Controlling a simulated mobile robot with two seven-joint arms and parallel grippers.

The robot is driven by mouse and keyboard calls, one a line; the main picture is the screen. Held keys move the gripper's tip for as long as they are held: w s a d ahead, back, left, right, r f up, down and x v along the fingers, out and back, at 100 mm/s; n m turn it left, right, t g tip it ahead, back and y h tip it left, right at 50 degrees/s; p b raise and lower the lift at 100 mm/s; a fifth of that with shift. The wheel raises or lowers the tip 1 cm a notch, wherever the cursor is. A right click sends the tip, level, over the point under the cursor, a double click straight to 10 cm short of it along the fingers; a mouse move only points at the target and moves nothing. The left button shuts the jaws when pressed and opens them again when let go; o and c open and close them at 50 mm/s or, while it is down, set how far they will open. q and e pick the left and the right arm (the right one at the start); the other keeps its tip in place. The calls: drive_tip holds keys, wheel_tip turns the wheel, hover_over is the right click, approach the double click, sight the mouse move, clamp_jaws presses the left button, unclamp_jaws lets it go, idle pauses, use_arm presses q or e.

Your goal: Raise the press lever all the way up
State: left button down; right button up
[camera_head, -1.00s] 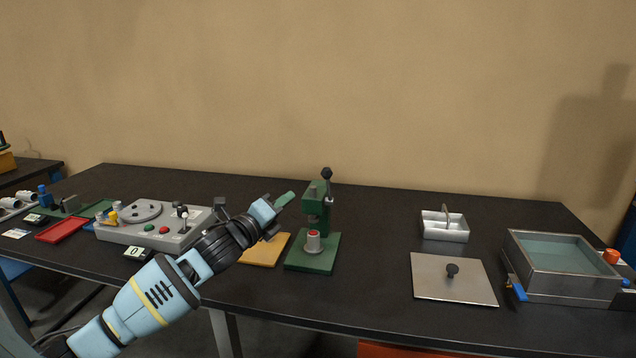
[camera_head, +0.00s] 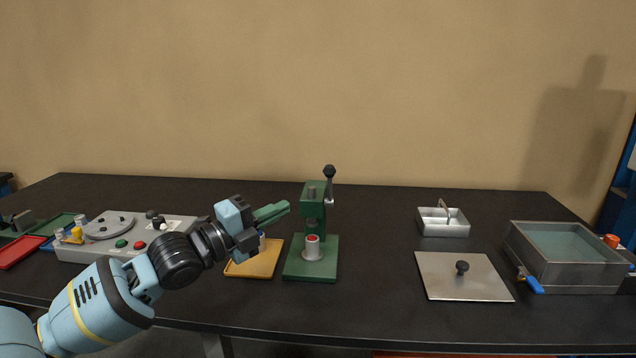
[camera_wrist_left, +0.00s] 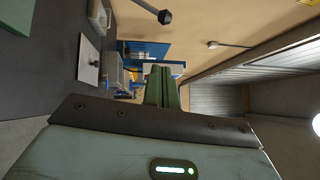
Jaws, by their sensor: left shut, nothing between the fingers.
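The green press (camera_head: 313,200) stands upright on its green base at the middle of the table. Its lever (camera_head: 330,188) is on the right side of the press head, pointing up with a black knob (camera_head: 329,171) on top. The knob also shows at the top edge of the left wrist view (camera_wrist_left: 165,17). My left gripper (camera_head: 287,207) has green fingers, is shut and empty, and points right just left of the press head, apart from the lever. Its fingers also show in the left wrist view (camera_wrist_left: 162,88). My right gripper is not in view.
A red-topped cylinder (camera_head: 312,248) stands on the press base. A yellow tray (camera_head: 257,263) lies left of the press, partly behind my arm. A grey control box (camera_head: 80,250) is farther left. A metal plate (camera_head: 440,285), small tray (camera_head: 445,229) and basin (camera_head: 570,278) are right.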

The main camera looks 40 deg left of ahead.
sight(328, 166)
use_arm(q)
drive_tip(key=shift+d+r, duration=0.1)
drive_tip(key=shift+d, duration=0.05)
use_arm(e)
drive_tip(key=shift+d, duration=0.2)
